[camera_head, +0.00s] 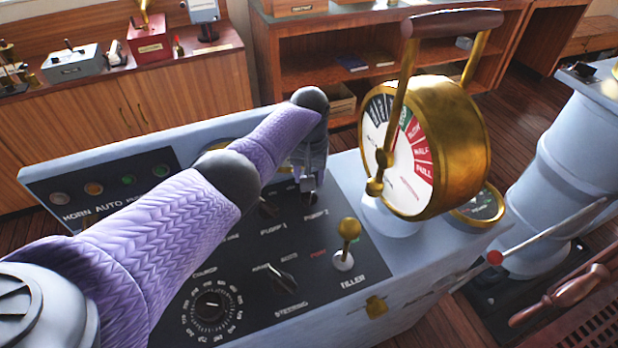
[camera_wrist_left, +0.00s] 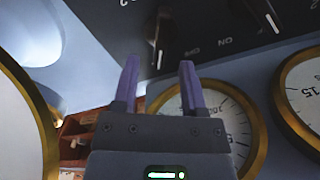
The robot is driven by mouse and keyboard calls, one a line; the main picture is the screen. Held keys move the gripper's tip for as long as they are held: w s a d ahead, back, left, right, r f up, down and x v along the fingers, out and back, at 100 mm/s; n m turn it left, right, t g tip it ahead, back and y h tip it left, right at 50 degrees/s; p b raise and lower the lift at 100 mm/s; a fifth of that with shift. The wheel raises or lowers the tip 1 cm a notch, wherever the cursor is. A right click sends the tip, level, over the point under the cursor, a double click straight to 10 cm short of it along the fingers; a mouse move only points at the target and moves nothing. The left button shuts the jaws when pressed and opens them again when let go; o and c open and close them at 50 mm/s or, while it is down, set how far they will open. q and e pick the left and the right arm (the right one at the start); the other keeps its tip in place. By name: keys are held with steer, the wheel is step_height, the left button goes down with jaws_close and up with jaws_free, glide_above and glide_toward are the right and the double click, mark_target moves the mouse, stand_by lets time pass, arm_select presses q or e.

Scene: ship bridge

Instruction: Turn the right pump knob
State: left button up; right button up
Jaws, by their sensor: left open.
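The console panel has two dark pump knobs, labelled PUMP 1 and PUMP 2. The right pump knob, PUMP 2, (camera_head: 309,199) is partly covered by my left gripper (camera_head: 308,184) in the head view. In the left wrist view, seen upside down, a dark knob with a white line (camera_wrist_left: 158,34) lies just beyond the fingertips, roughly in line with the gap between them; it appears to be PUMP 2. My left gripper (camera_wrist_left: 158,64) is open and empty, and I see no contact. The PUMP 1 knob (camera_head: 266,207) is just left of it. My right gripper is out of view.
A brass engine telegraph (camera_head: 455,150) stands close to the right of my left gripper. Round brass-rimmed gauges (camera_wrist_left: 262,135) lie beside the knobs.

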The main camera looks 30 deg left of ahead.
arm_select(q)
step_height(320, 180, up, 7)
steer(key=p, duration=0.2)
steer(key=shift+f, duration=0.2)
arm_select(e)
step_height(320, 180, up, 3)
